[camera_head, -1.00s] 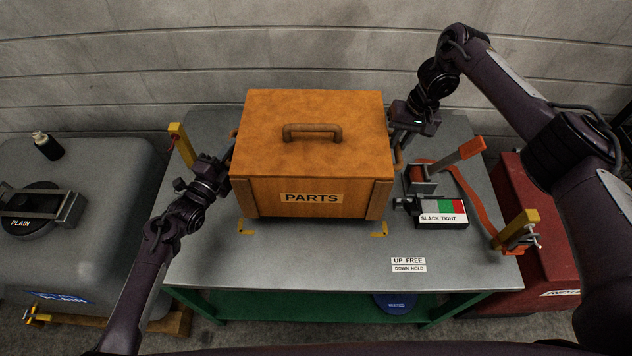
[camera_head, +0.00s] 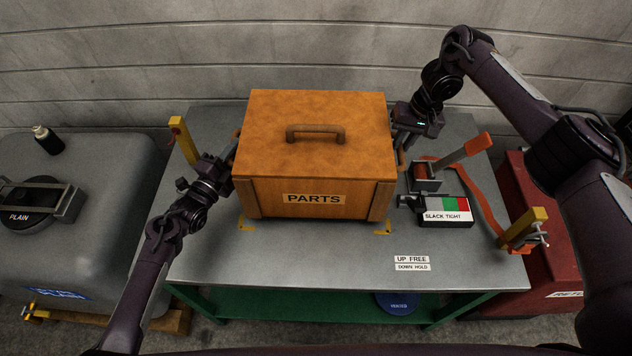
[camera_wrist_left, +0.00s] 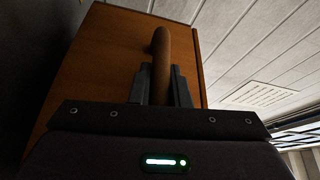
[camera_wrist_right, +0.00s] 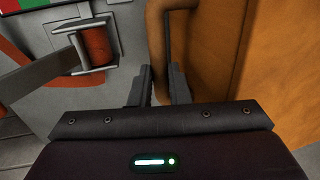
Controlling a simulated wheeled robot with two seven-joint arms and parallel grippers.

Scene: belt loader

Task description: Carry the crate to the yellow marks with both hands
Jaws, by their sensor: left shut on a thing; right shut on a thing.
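The orange-brown wooden crate (camera_head: 314,160), labelled PARTS, is upright over the grey table, with a brown handle on its lid. Two yellow corner marks, left (camera_head: 246,224) and right (camera_head: 383,228), show on the table just in front of its lower edge; any marks behind are hidden. My left gripper (camera_wrist_left: 160,85) is shut on the crate's left side handle (camera_wrist_left: 161,55). My right gripper (camera_wrist_right: 158,88) is shut on the right side handle (camera_wrist_right: 157,40). I cannot tell whether the crate's underside touches the table.
A ratchet with an orange handle (camera_head: 470,149) and a SLACK TIGHT indicator box (camera_head: 447,210) stand close to the crate's right. Yellow posts rise at the table's left (camera_head: 184,140) and right (camera_head: 524,228) edges. The table front (camera_head: 300,258) is clear.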

